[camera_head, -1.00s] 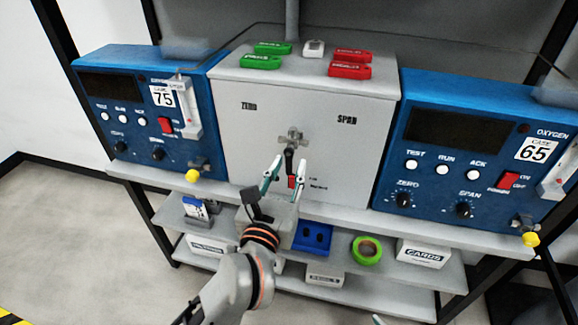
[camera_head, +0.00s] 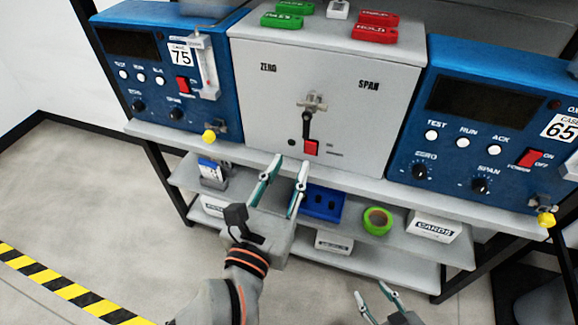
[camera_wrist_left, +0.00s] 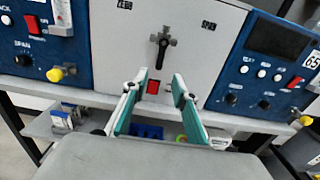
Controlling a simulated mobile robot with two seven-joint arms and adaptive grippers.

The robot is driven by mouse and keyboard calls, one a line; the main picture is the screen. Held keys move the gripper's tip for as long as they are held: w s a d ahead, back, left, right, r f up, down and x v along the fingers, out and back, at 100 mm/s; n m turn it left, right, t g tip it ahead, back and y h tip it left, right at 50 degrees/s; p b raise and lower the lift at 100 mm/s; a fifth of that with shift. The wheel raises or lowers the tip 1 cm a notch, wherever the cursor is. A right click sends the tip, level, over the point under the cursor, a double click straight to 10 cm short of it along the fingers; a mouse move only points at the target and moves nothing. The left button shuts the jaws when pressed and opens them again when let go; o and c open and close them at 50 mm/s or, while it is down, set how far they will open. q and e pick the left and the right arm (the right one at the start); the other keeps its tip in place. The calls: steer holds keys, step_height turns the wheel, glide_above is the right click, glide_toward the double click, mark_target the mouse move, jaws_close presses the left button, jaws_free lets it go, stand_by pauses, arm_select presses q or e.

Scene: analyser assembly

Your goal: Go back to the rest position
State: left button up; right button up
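My left gripper (camera_head: 285,172) is open and empty in the head view, in front of the shelf edge and below the grey box (camera_head: 285,95) with ZERO and SPAN labels. It also shows open in the left wrist view (camera_wrist_left: 160,80), its fingers apart below the box's black lever (camera_wrist_left: 162,48). My right gripper (camera_head: 374,288) is at the bottom edge of the head view, its fingers apart with nothing visible between them. The lever (camera_head: 306,125) on the box points down, beside a red switch (camera_head: 311,147).
Blue analysers labelled 75 (camera_head: 165,75) and 65 (camera_head: 490,130) flank the box. Green tags (camera_head: 283,20) and red tags (camera_head: 375,33) lie on top. The lower shelf holds a blue bin (camera_head: 322,203), green tape (camera_head: 377,221) and a CARDS box (camera_head: 433,226). The floor at left is clear.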

arm_select(q)
steer(key=a+r+m+t+y+p, duration=0.1)
steer(key=a+r+m+t+y, duration=0.15)
steer(key=a+m, duration=0.35)
arm_select(e)
steer(key=r+p, duration=0.2)
steer(key=a+r+p, duration=0.1)
steer(key=p, duration=0.1)
steer(key=shift+s+r, duration=0.25)
steer(key=shift+s, duration=0.1)
steer(key=c, duration=0.3)
arm_select(q)
steer(key=s+a+f+m+g, duration=0.3)
steer(key=s+a+f+m, duration=0.1)
steer(key=f+m, duration=0.6)
steer(key=s+a+f+m+g, duration=0.3)
steer(key=s+a+f+m, duration=0.1)
steer(key=f+m, duration=0.6)
steer(key=s+a+f+m+g, duration=0.3)
steer(key=s+a+f+m, duration=0.2)
steer(key=f+m, duration=0.5)
step_height(320, 180, down, 3)
steer(key=shift+a+r+m, duration=0.1)
steer(key=shift+a+m, duration=0.1)
steer(key=shift+m, duration=0.2)
arm_select(e)
steer(key=shift+c, duration=0.3)
